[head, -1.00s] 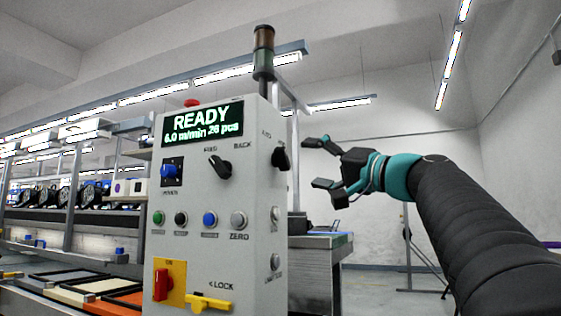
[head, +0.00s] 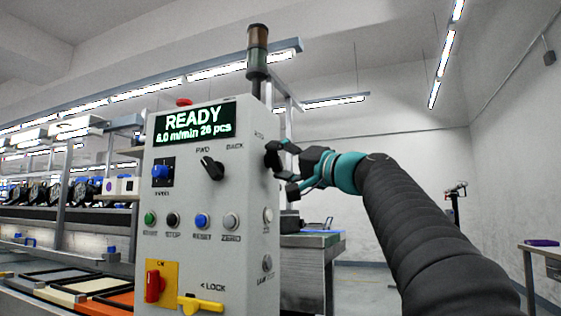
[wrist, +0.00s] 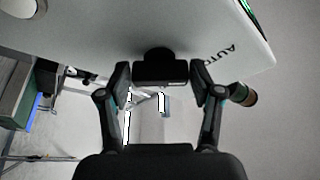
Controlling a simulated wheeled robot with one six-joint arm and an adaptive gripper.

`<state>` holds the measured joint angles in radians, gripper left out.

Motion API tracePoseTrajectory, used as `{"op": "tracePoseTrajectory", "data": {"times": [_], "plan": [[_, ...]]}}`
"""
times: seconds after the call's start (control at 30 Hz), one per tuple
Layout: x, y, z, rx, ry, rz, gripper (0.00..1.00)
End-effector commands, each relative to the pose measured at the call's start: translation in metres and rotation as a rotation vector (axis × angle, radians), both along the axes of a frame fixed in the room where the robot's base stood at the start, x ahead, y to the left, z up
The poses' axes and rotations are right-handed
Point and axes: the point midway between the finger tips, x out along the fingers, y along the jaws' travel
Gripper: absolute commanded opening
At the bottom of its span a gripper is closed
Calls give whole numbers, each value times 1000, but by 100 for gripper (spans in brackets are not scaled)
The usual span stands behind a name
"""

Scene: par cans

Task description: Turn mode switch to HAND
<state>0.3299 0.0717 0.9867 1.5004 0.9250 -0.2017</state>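The mode switch is a black knob on the right side face of the grey control box; in the wrist view the knob (wrist: 160,67) sits between my two fingers. In the head view the knob (head: 272,158) is partly covered by my upper finger. The label AUTO (wrist: 220,56) reads beside it in the wrist view; I cannot make out HAND. My gripper (head: 286,168) is open around the knob, with one fingertip close to each side of it. I cannot tell whether either finger touches it. My gripper also fills the wrist view (wrist: 160,84).
The control box (head: 200,262) carries a READY display (head: 189,121), a FWD/BACK knob (head: 211,168), several buttons and a red rotary switch (head: 154,286) on its front. A signal tower (head: 257,55) stands on top. A table (head: 312,240) is behind at right.

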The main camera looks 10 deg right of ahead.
Motion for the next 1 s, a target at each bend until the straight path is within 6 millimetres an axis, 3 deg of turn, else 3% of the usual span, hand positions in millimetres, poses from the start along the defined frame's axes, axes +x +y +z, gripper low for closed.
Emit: {"op": "tracePoseTrajectory", "data": {"times": [0.03,0.1,0.13,0.57,1.0], "plan": [[0,0,0,0,0,0,43],[0,0,0,0,0,0,26],[0,0,0,0,0,0,23],[-1,0,4,49,68,-1,23],[-1,1,11,265,366,-1,23]]}}
